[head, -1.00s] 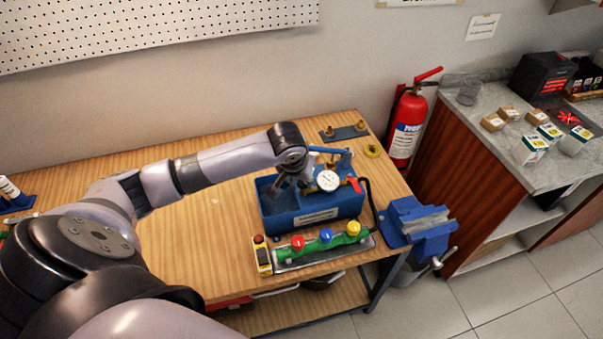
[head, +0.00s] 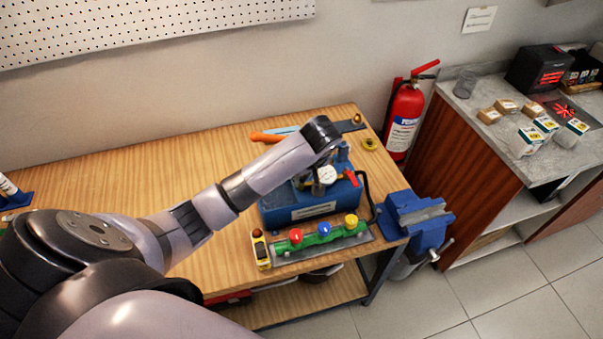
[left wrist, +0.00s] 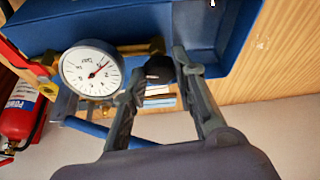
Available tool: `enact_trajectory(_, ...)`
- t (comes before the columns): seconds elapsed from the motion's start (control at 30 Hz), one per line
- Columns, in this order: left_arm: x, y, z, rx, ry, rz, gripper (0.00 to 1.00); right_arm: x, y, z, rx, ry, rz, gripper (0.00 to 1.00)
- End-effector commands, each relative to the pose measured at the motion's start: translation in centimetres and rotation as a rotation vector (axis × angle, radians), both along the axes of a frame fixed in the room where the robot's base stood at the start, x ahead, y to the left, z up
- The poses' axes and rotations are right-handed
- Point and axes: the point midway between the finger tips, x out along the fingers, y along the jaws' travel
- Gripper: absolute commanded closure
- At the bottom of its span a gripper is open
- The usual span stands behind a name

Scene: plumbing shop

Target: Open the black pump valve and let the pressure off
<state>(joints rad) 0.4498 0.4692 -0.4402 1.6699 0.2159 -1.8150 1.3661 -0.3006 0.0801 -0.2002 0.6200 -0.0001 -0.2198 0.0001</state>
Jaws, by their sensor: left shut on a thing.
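The blue test pump (head: 312,207) stands on the wooden bench, with a round white dial gauge (head: 327,174) and a red-handled valve (head: 351,178) on it. In the head view my left arm hides the gripper and the black valve. My right gripper is not in view.
A green manifold (head: 322,240) with red, blue and yellow knobs and a yellow device (head: 261,249) lie in front of the pump. A blue vise (head: 418,218) is at the bench's right corner. A fire extinguisher (head: 403,118) stands behind. The bench's left-middle is clear.

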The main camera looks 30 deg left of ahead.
Motion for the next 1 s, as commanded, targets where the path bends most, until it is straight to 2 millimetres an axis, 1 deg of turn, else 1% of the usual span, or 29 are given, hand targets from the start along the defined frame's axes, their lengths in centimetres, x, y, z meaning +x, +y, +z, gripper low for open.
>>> enact_trajectory(0.23, 0.14, 0.04, 0.14, 0.001, -0.004, 0.059, 1.00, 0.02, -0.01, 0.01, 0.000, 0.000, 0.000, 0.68)
enact_trajectory(0.67, 0.16, 0.05, 0.16, 0.001, -0.004, 0.067, 1.00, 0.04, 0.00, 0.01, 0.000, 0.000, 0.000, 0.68)
enact_trajectory(0.7, 0.16, 0.06, 0.16, 0.001, -0.004, 0.067, 0.74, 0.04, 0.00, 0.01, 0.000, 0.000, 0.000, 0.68)
enact_trajectory(1.0, 0.11, 0.01, 0.08, 0.001, -0.002, 0.066, 0.54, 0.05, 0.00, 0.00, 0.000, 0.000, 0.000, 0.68)
